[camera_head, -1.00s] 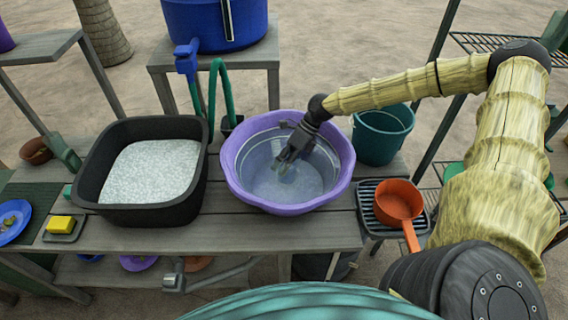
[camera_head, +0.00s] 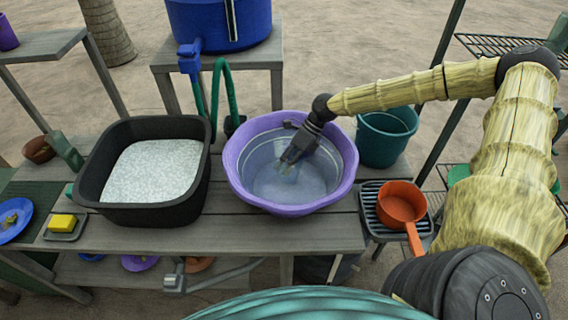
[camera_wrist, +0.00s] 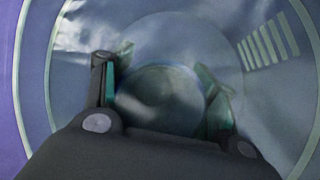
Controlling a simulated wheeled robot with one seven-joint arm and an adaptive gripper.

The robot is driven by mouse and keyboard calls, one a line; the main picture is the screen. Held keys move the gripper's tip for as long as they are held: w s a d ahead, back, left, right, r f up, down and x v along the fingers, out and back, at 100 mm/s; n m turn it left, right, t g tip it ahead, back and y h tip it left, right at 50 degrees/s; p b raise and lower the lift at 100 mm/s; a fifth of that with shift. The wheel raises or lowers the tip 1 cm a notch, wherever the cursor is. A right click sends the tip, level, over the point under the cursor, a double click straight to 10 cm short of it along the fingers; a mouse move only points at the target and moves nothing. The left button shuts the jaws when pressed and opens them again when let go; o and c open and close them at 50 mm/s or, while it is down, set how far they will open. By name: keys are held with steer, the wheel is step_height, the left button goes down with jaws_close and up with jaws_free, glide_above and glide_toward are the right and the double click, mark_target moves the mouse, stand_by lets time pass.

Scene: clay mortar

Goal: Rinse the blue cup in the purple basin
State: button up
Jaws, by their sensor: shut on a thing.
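The purple basin (camera_head: 237,179) stands on the grey wooden bench and holds cloudy water; its purple edge also shows in the wrist view (camera_wrist: 8,110). My gripper (camera_head: 287,166) reaches down into the basin, with its fingertips at or under the water. In the wrist view its two dark fingers with green pads are on either side of a round, pale, see-through cup shape (camera_wrist: 160,98). This seems to be the blue cup, held with its round opening or base facing the camera; I cannot tell which. In the head view the cup is almost hidden by the gripper and water.
A black tub (camera_head: 87,190) of white grains stands left of the basin. A teal bucket (camera_head: 385,138) is behind right, and an orange dipper (camera_head: 402,203) rests on a rack at right. A blue tank (camera_head: 208,28) with a tap stands behind. A yellow sponge (camera_head: 62,222) is far left.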

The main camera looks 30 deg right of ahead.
steer(key=shift+s+d, duration=0.3)
steer(key=shift+d, duration=0.15)
steer(key=shift+w+a+b, duration=0.3)
steer(key=shift+w+a, duration=0.05)
steer(key=shift+a, duration=0.2)
steer(key=shift+w+a+b, duration=0.25)
steer(key=shift+w+a, duration=0.1)
steer(key=shift+a, duration=0.2)
steer(key=shift+s+d, duration=0.35)
steer(key=shift+d, duration=0.2)
steer(key=shift+s+d, duration=0.35)
steer(key=shift+d, duration=0.2)
steer(key=shift+w+a+b, duration=0.15)
steer(key=shift+w+a, duration=0.2)
steer(key=shift+a, duration=0.2)
steer(key=shift+w+a+b, duration=0.15)
steer(key=shift+w+a, duration=0.2)
steer(key=shift+a, duration=0.2)
steer(key=shift+s+d, duration=0.4)
steer(key=shift+d, duration=0.15)
step_height(320, 180, up, 20)
steer(key=p, duration=1.3)
